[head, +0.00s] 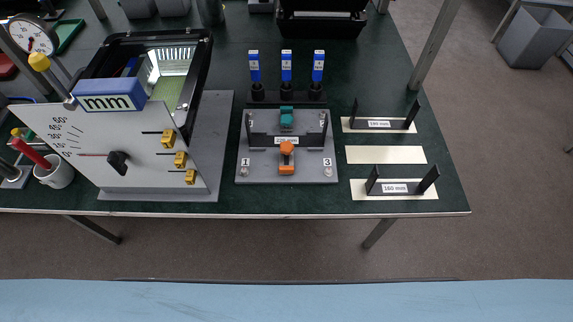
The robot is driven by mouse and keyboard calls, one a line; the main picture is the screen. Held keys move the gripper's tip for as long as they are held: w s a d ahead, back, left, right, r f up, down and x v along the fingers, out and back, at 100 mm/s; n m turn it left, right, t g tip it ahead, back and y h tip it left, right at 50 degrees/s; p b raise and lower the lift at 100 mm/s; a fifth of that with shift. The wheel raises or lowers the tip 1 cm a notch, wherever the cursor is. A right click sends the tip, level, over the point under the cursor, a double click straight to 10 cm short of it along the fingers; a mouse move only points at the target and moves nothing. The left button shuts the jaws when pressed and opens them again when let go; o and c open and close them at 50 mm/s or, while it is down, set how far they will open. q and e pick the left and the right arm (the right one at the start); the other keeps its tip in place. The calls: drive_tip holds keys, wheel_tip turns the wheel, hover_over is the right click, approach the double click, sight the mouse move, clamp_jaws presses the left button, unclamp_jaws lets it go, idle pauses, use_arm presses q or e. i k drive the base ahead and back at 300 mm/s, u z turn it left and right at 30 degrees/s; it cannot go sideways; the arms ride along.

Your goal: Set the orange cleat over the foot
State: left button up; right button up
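The orange cleat (286,168) is at the front middle of a grey fixture plate (258,176), with a round orange knob (287,148) at its far end. A dark U-shaped bracket (262,141) with a white label stands on the plate behind it. The knob overlaps the bracket's front edge in the picture; I cannot tell whether the cleat lies over the bracket's foot or only beside it. A teal cleat (286,119) is on the far side of the bracket. Neither of my grippers is in view.
Three blue-handled tools (286,68) stand in a rack behind the plate. Two more brackets (378,122) (402,187) stand on cream strips at right, with an empty strip (385,155) between. A tilted white panel (110,145) and open floodlight housing (198,85) fill the left.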

sight(285, 167)
drive_tip(key=k, duration=1.1)
drive_tip(key=z, duration=1)
drive_tip(key=i, duration=0.9)
drive_tip(key=u, duration=0.8)
drive_tip(key=i, duration=0.35)
drive_tip(key=u, duration=0.25)
